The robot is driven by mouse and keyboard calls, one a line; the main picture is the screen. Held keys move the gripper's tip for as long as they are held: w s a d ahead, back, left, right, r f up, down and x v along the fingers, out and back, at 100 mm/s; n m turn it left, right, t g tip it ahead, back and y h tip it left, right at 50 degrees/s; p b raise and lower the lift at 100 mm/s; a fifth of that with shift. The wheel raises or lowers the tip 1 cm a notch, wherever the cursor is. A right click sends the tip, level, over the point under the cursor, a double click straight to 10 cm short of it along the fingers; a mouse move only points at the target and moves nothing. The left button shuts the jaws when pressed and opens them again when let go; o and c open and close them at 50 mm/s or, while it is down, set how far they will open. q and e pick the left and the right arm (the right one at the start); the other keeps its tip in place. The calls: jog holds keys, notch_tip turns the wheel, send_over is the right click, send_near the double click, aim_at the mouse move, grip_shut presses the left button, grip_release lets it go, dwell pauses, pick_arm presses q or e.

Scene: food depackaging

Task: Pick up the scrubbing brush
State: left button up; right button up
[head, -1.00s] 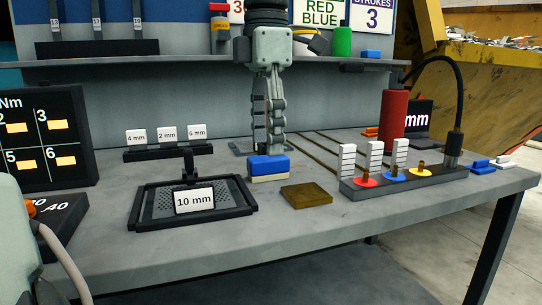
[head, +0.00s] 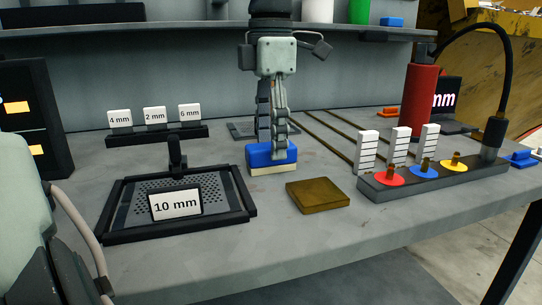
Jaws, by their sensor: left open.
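The scrubbing brush (head: 259,157) has a blue body and a cream underside. It lies on the grey table, right of the black perforated tray. My left gripper (head: 272,150) points straight down at it and is open. Its near finger overlaps the front of the blue body. Its far finger passes behind the brush, where its tip is hidden. I cannot tell whether either finger touches the brush. My right gripper is not in view.
The black tray (head: 112,231) with a "10 mm" card (head: 175,204) is left of the brush. A brown square plate (head: 317,195) lies to its right. A dark peg base (head: 400,190) and red cylinder (head: 421,100) stand farther right. The front table strip is clear.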

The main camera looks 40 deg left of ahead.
pick_arm(q)
notch_tip(320, 180, down, 2)
jog(key=shift+f, duration=0.25)
dwell(0.6)
jog(key=c, duration=1.3)
jog(key=shift+r, duration=0.15)
